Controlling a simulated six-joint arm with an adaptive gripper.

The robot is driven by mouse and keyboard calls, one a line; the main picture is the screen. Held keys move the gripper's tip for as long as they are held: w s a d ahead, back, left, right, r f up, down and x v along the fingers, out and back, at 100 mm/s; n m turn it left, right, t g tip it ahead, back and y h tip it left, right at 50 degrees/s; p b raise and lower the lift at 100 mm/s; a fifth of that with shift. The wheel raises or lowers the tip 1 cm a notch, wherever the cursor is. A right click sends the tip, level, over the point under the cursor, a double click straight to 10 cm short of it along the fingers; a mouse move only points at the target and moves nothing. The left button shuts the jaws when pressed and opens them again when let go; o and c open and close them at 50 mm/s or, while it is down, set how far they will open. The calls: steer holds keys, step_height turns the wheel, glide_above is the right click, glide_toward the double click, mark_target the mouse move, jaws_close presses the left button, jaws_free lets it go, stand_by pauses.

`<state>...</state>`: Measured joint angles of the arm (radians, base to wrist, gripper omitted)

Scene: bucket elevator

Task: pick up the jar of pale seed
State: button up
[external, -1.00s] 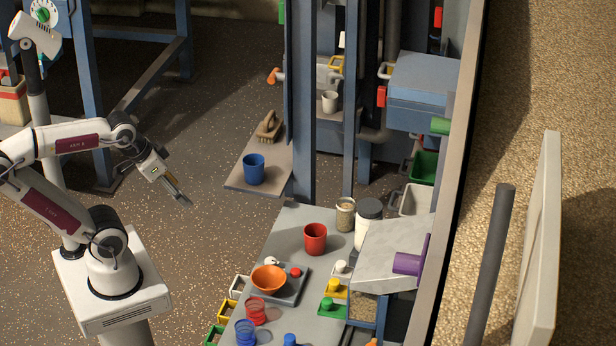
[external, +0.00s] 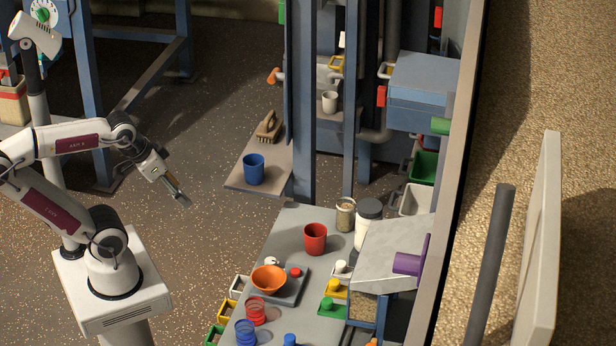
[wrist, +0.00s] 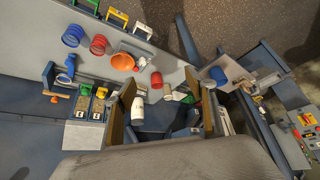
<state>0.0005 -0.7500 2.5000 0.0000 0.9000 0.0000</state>
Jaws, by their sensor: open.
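A small glass jar with pale tan contents (external: 345,216) stands upright at the back of the grey bench, and looks like the jar of pale seed. In the wrist view a small jar (wrist: 168,93) shows between the fingers, beside the red cup. My gripper (external: 181,200) is open and empty, in the air over the floor, well to the left of the bench and apart from the jar. In the wrist view its two fingers (wrist: 164,112) stand wide apart.
A white jar with a dark lid (external: 366,228) stands close right of the glass jar. A red cup (external: 315,239) is in front of it. An orange bowl (external: 269,279) sits further forward. A blue post (external: 303,110) and a shelf with a blue cup (external: 254,169) stand behind left.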

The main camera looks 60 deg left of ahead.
steer(key=n+g+y, duration=0.1)
steer(key=n, duration=0.2)
glide_above(345, 216)
steer(key=s+a, duration=0.1)
step_height(345, 216, down, 18)
steer(key=shift+s+r, duration=0.15)
steer(key=shift+r, duration=0.1)
steer(key=shift+a, duration=0.1)
steer(key=shift+x, duration=1.3)
